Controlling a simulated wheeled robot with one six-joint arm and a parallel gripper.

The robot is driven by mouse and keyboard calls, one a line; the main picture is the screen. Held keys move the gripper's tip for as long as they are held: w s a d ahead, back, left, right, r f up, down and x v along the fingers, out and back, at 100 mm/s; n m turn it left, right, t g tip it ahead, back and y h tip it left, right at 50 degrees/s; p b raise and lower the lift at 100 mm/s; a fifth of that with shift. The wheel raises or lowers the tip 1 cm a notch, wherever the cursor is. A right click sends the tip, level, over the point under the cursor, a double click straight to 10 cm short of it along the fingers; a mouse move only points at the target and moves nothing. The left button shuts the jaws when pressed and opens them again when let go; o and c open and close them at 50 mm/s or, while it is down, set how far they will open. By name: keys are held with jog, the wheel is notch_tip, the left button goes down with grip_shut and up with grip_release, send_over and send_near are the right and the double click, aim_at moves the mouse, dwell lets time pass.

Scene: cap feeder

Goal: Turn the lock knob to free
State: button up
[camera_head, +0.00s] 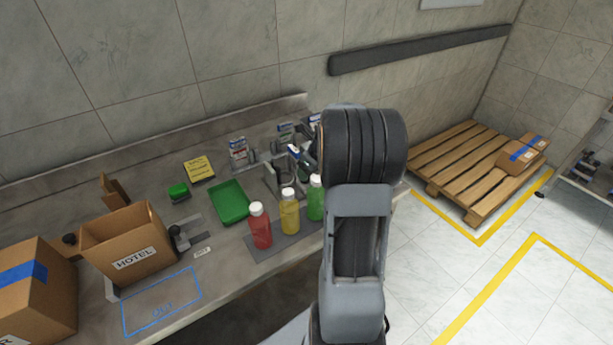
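I cannot single out the lock knob for certain. A small grey fixture (271,180) stands on the bench behind the bottles, partly hidden by my arm. Which way any knob is turned is too small to tell. My arm rises across the right end of the bench, and its large dark joint covers what lies behind it. I cannot make out my gripper's fingers.
Red (260,227), yellow (290,214) and green (315,199) bottles with white caps stand on a dark mat. A green tray (229,203) lies left of them. The open HOTEL box (128,244) and a taped carton (36,290) stand farther left. A pallet (462,172) lies right.

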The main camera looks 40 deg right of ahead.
jog(key=shift+x, duration=2.05)
jog(key=c, duration=0.9)
